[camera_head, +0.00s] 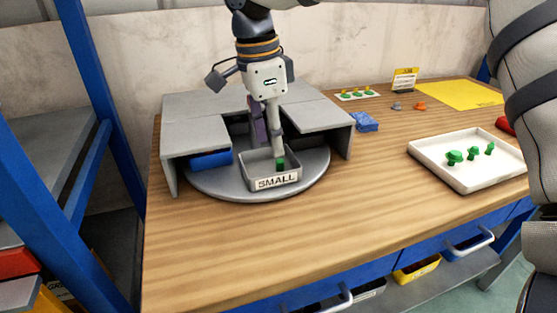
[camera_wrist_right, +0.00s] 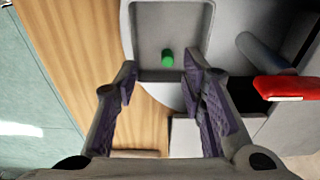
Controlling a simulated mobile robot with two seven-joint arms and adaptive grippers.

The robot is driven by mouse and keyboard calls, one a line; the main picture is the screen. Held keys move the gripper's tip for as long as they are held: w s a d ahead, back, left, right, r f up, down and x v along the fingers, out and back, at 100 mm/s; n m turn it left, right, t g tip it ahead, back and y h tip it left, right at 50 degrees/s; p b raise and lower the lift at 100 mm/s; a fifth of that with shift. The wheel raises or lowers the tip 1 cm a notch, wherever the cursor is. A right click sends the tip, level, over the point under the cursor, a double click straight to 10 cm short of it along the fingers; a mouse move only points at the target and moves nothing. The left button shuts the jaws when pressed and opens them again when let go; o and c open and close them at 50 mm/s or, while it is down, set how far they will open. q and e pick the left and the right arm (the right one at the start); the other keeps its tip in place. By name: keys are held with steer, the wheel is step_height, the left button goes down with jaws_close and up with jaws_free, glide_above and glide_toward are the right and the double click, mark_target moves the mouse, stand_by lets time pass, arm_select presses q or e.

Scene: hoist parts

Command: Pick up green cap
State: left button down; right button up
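A small green cap (camera_head: 281,163) lies in the grey tray labelled SMALL (camera_head: 277,182), on a round grey plate (camera_head: 215,183). My right gripper (camera_head: 268,138) hangs over the tray from above. In the right wrist view my right gripper (camera_wrist_right: 159,72) is open with nothing between its fingers. There the green cap (camera_wrist_right: 167,58) shows inside the tray (camera_wrist_right: 145,8), near the gap between the fingertips and closer to the finger on the right. I cannot tell how far above the cap the fingertips are. My left gripper is not in view.
Grey raised blocks (camera_head: 198,105) surround the plate's back, with a blue cylinder (camera_head: 211,160) at its left. A white tray (camera_head: 440,172) with several green parts stands at the right. A blue block (camera_head: 365,122) lies behind. The table front (camera_head: 215,250) is clear.

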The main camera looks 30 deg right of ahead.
mark_target(280, 160)
steer(key=f, duration=0.1)
steer(key=d+f, duration=0.1)
steer(key=f, duration=0.1)
steer(key=d+f, duration=0.1)
steer(key=f, duration=0.1)
steer(key=shift+w+f, duration=0.15)
steer(key=shift+w, duration=0.05)
steer(key=shift+f, duration=0.4)
steer(key=shift+w, duration=0.1)
steer(key=c, duration=0.8)
